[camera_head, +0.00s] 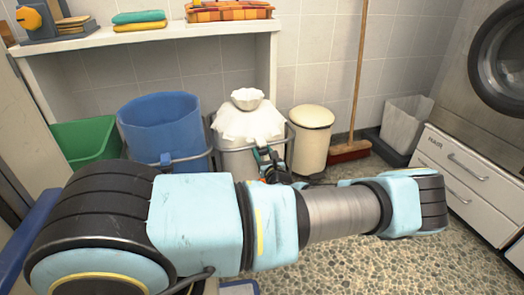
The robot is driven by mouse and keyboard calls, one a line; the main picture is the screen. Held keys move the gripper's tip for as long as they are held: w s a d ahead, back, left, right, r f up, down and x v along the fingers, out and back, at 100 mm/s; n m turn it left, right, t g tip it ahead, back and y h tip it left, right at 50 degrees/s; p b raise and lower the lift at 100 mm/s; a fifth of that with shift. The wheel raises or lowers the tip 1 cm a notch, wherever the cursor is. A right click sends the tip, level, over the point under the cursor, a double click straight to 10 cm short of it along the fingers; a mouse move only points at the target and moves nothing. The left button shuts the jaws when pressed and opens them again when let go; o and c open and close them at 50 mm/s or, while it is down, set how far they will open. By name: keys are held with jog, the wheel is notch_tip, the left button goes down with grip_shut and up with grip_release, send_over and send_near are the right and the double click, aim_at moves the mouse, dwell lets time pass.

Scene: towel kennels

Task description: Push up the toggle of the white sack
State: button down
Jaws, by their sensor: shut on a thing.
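The white sack (246,123) hangs in a round metal holder between a blue sack and a cream bin. Its top is gathered into a ruffled tuft (247,97), and its cloth spreads like a skirt below. My gripper (264,152) is at the front of the white sack, at the lower edge of the skirt, seen small and partly behind my arm. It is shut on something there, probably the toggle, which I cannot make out. My arm crosses the foreground and hides the lower part of the sack.
A blue sack (163,126) stands in a holder to the left, beside a green crate (86,143). A cream bin (311,138) is close on the right, then a broom (350,150) and a lined waste bin (405,122). A white shelf (140,36) runs above. Pebbled floor is open at lower right.

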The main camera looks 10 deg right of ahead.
jog(key=shift+c, duration=1.6)
grip_release()
jog(key=s+d+p, duration=0.1)
jog(key=s, duration=0.9)
jog(key=shift+s+d, duration=0.15)
jog(key=shift+s, duration=0.2)
